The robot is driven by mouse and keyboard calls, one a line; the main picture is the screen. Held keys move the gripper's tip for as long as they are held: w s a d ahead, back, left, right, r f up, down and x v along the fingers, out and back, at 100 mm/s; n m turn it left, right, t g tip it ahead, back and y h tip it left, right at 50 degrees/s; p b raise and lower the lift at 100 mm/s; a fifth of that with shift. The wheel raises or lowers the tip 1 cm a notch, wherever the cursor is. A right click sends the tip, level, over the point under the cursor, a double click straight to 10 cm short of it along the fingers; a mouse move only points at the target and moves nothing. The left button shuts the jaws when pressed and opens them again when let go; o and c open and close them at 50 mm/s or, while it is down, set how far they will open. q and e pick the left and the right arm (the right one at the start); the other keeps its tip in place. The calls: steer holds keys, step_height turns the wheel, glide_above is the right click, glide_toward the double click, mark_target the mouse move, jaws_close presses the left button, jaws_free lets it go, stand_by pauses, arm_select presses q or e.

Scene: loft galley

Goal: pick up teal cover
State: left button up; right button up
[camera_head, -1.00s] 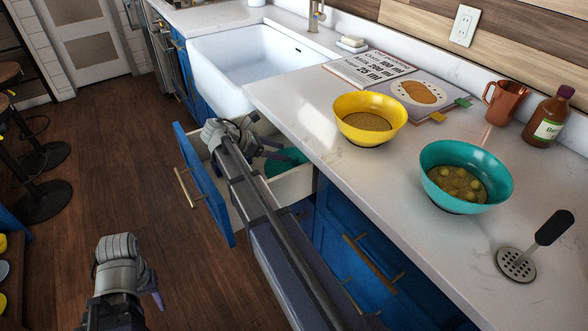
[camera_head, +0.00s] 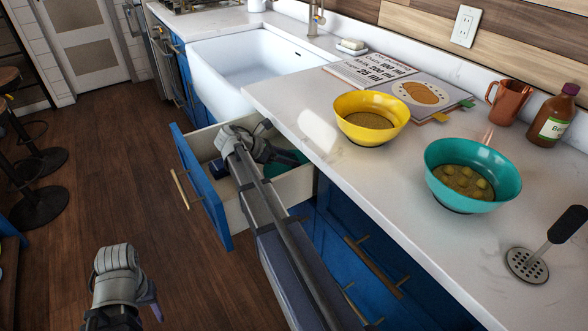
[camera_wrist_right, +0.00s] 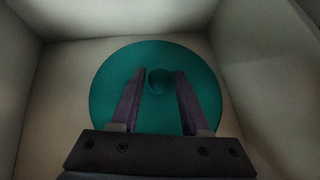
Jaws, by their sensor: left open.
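The teal cover (camera_wrist_right: 106,88), a round disc with a small round knob in its middle, lies on the floor of the open drawer. In the head view, only a part of the cover (camera_head: 292,156) shows beside my right wrist. My right gripper (camera_wrist_right: 158,74) is over the cover, its two fingers apart on either side of the knob, with gaps between. I cannot tell how far down the fingertips are. My left gripper (camera_head: 153,304) hangs over the floor at the lower left, open, away from the drawer; its fingers are mostly hidden.
The drawer (camera_head: 203,193) has a blue front and pale walls close around my right gripper. Something dark blue (camera_head: 216,168) lies in it. The counter above holds a yellow bowl (camera_head: 357,103), a teal bowl (camera_head: 446,155) and a masher (camera_head: 527,264).

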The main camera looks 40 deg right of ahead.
jaws_close()
stand_by(0.4)
steer(key=shift+w+a+r+p, duration=0.15)
steer(key=shift+a+r+p, duration=0.2)
steer(key=shift+r+p, duration=0.15)
steer(key=a+f+p+v, duration=0.1)
steer(key=p+v, duration=0.6)
steer(key=v, duration=0.8)
steer(key=shift+f, duration=0.25)
